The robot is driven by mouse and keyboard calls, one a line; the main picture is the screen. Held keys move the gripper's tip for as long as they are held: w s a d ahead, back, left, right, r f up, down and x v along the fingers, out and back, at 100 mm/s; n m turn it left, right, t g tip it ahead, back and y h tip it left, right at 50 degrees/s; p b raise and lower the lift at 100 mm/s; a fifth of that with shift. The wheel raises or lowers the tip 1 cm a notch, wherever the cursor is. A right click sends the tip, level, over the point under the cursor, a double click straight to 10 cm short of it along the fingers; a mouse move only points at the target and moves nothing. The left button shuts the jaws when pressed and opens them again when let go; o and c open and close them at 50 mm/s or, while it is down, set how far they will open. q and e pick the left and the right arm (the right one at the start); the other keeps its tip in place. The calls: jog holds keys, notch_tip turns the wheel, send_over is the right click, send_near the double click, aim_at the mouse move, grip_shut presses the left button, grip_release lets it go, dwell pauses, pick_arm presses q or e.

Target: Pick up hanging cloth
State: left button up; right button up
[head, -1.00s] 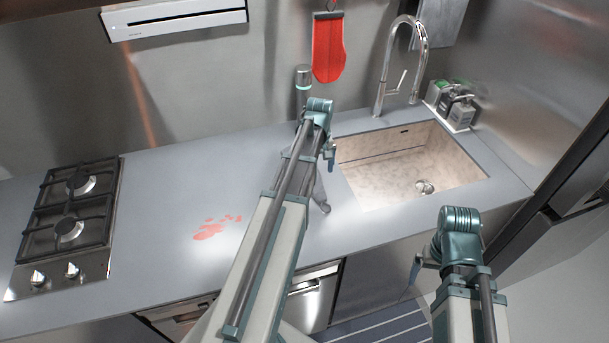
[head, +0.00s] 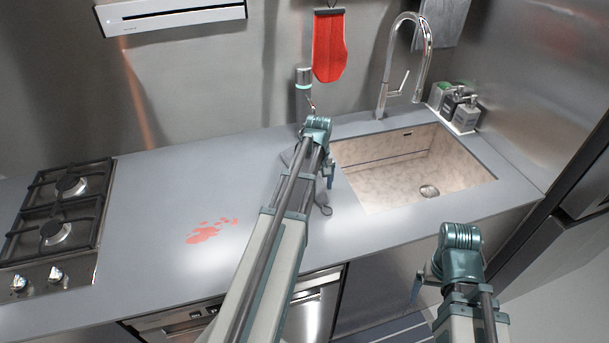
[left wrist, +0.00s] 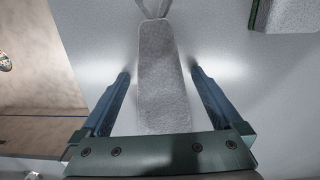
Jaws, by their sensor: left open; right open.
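A red cloth (head: 328,48) hangs from a dark holder on the back wall. A grey cloth-like sheet (head: 445,22) hangs further right, cut off by the frame top. My left gripper (left wrist: 160,73) is open over the counter; in the head view its fingers are partly hidden by its arm, below and apart from the red cloth. In the left wrist view, a grey, flat, rough-looking piece (left wrist: 165,80) with strap-like strands lies between the fingers, with gaps on both sides. My right gripper (head: 425,285) is open at lower right, fingers mostly hidden, in front of the counter.
The sink (head: 415,165) and tall faucet (head: 408,60) are right of my left gripper. Dispensers (head: 465,115) stand beyond the sink. The stove (head: 55,230) is left; red marks (head: 210,231) lie on the counter (head: 150,190).

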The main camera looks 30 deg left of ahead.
pick_arm(q)
jog(key=shift+r, duration=0.1)
jog(key=c, duration=1.5)
jog(key=shift+r+p, duration=0.2)
jog(key=shift+p, duration=0.1)
